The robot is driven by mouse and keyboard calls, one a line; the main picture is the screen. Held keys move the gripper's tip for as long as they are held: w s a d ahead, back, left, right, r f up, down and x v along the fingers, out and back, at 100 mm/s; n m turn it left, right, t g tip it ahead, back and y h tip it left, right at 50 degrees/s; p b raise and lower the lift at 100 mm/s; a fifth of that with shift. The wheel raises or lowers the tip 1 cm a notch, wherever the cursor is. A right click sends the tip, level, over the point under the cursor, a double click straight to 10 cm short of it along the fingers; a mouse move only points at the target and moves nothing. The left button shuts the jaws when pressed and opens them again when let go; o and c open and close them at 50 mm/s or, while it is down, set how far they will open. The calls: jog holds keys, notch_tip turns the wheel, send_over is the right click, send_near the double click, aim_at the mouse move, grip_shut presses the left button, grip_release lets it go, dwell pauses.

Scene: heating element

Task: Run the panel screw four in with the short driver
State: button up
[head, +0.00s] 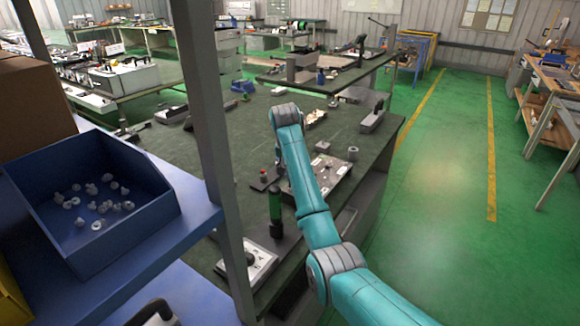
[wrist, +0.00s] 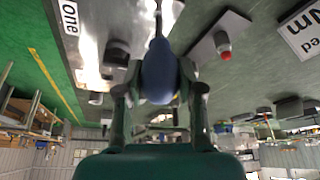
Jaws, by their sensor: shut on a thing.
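My gripper (wrist: 159,72) is shut on a driver with a blue handle (wrist: 158,80). The handle sits between the two fingers, and its thin shaft points away from me toward a shiny metal panel (wrist: 143,18). I cannot tell whether the tip touches the panel or a screw. In the head view the panel (head: 331,186) lies flat on the dark green bench, with small parts on it. My teal arm covers part of it and hides my gripper and the driver there. No panel screw can be made out by number.
A red-topped part (wrist: 225,54) is beside the driver. A green-handled tool (head: 275,205) stands upright on the bench (head: 245,150), near a pale boxed unit (head: 249,262). A blue bin (head: 90,205) of small pale pieces sits on the left shelf. Open floor lies right.

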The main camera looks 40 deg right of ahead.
jog(key=m+g+h, duration=0.1)
jog(key=m, duration=0.3)
jog(key=shift+f, duration=0.1)
dwell(0.5)
jog(key=shift+m+g, duration=0.6)
jog(key=shift+m, duration=0.5)
jog(key=shift+m+g, duration=0.3)
jog(key=shift+m, duration=0.6)
jog(key=shift+m+g, duration=0.8)
jog(key=shift+m, duration=1.2)
jog(key=shift+r, duration=0.35)
